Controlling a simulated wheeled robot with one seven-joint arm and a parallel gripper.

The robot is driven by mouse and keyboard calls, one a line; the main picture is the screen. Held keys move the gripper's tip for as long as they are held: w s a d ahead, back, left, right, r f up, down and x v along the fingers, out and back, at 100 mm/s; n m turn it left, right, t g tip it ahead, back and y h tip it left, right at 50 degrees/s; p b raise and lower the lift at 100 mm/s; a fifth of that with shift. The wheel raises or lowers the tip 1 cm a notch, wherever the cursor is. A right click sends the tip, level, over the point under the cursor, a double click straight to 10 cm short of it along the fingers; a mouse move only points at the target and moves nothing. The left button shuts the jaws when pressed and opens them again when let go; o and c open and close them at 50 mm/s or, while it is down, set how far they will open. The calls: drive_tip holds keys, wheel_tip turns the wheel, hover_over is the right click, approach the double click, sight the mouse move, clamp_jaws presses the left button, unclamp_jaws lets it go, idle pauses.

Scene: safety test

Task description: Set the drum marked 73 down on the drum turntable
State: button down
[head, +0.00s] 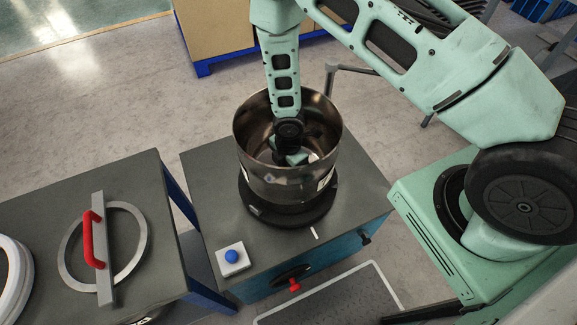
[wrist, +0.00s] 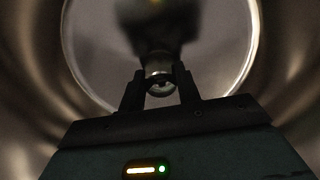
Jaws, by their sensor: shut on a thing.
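An open-topped shiny metal drum (head: 285,185) stands upright over a round black turntable (head: 270,215) on the grey-topped cabinet. Whether it rests fully on the turntable cannot be told. A pale label shows on its right side, but no number can be read. My gripper (head: 296,157) reaches down inside the drum. In the wrist view, my gripper (wrist: 159,86) is shut on a short shiny metal piece in the middle of the drum, which seems to be part of it. The drum's curved inner wall (wrist: 275,75) surrounds the gripper. A blurred dark shape lies beyond the fingertips.
The cabinet top (head: 213,170) carries a blue button (head: 232,256) at its front left. A red-handled knob (head: 294,285) is on its front. The left table holds a metal ring (head: 140,240) under a bar with a red handle (head: 92,240). A grey floor mat (head: 335,305) lies in front.

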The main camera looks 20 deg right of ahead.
drive_tip(key=c, duration=0.9)
unclamp_jaws()
wheel_tip(320, 180, up, 24)
drive_tip(key=p, duration=0.7)
drive_tip(key=shift+r, duration=0.25)
drive_tip(key=shift+r, duration=0.1)
